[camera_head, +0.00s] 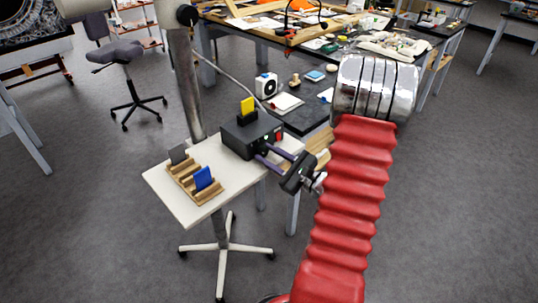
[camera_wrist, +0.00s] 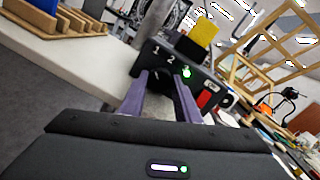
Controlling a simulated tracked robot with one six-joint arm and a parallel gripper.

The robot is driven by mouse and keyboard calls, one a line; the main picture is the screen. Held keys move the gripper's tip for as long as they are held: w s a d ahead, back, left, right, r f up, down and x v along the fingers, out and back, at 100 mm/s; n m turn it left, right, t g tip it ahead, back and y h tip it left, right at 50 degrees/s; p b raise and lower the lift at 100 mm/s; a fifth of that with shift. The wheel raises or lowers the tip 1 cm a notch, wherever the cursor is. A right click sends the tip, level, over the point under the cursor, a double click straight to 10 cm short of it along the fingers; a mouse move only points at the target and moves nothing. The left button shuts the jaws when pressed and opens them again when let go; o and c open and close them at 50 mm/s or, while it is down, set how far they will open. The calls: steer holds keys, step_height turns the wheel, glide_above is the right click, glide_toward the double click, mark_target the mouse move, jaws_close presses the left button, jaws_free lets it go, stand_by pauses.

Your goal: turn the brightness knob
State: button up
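The black control box (camera_head: 240,137) stands on the white table with a yellow card (camera_head: 247,106) upright in its top. In the wrist view its front (camera_wrist: 150,60) carries the marks 1 and 2 and a lit green spot (camera_wrist: 186,72). A red part (camera_wrist: 206,97) sits toward its right end. I cannot make out the brightness knob; my fingers cover part of the front. My gripper (camera_head: 262,152) has its two purple fingers pointing at the box front, with their tips close to it. The fingers are apart in the wrist view (camera_wrist: 161,78). I cannot tell whether they touch anything.
A wooden rack (camera_head: 190,185) with a blue card (camera_head: 203,178) and a grey card (camera_head: 178,154) stands on the white table (camera_head: 160,183), left of the box. A grey post (camera_head: 188,90) rises behind the box. A cluttered workbench (camera_head: 300,117) lies behind.

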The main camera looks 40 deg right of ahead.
steer(key=c, duration=0.4)
steer(key=shift+d, duration=0.1)
steer(key=shift+c, duration=0.2)
steer(key=shift+m, duration=0.4)
steer(key=m, duration=0.3)
steer(key=shift+m+t, duration=0.3)
steer(key=shift+m, duration=1.7)
steer(key=o, duration=0.8)
steer(key=shift+c, duration=0.2)
